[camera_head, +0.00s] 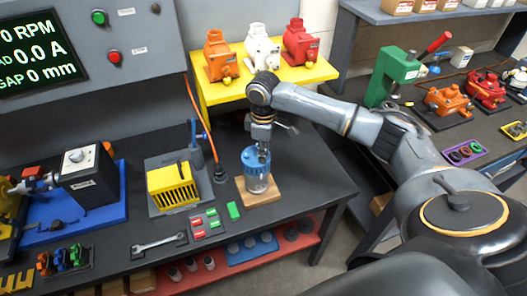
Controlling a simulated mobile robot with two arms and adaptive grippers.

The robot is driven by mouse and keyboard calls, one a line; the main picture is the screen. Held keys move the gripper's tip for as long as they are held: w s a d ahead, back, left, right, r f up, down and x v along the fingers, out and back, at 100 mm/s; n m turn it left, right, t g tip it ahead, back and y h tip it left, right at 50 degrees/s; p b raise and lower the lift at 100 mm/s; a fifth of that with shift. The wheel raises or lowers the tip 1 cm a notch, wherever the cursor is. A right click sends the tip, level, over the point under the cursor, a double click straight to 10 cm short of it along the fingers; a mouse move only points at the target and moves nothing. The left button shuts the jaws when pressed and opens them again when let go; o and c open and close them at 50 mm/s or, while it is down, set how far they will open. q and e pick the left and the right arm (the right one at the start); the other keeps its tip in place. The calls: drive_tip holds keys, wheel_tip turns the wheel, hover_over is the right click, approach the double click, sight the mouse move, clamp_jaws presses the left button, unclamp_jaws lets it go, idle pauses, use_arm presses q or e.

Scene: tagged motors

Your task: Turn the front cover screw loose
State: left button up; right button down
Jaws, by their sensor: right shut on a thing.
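A blue motor (257,172) stands upright on a wooden board (262,196) near the right end of the dark workbench. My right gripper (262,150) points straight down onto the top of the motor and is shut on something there. The front cover screw is too small to make out and is hidden by the gripper. My left gripper does not show.
A yellow vented box (172,184) and a black unit on a blue base (90,172) stand to the left. A wrench (160,241) lies near the front edge. Orange, white and red motors stand on a yellow shelf (215,95) behind. A green press (392,74) stands right.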

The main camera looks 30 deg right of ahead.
drive_tip(key=n, duration=0.5)
drive_tip(key=shift+s+f+n, duration=0.15)
drive_tip(key=shift+n, duration=0.15)
drive_tip(key=n, duration=0.5)
drive_tip(key=shift+a, duration=0.1)
drive_tip(key=n, duration=0.6)
drive_tip(key=shift+s+f, duration=0.1)
drive_tip(key=shift+s, duration=0.05)
drive_tip(key=n, duration=0.4)
drive_tip(key=shift+n, duration=0.4)
drive_tip(key=c, duration=1.5)
unclamp_jaws()
drive_tip(key=shift+c, duration=0.2)
drive_tip(key=shift+o, duration=1.1)
drive_tip(key=shift+w, duration=0.25)
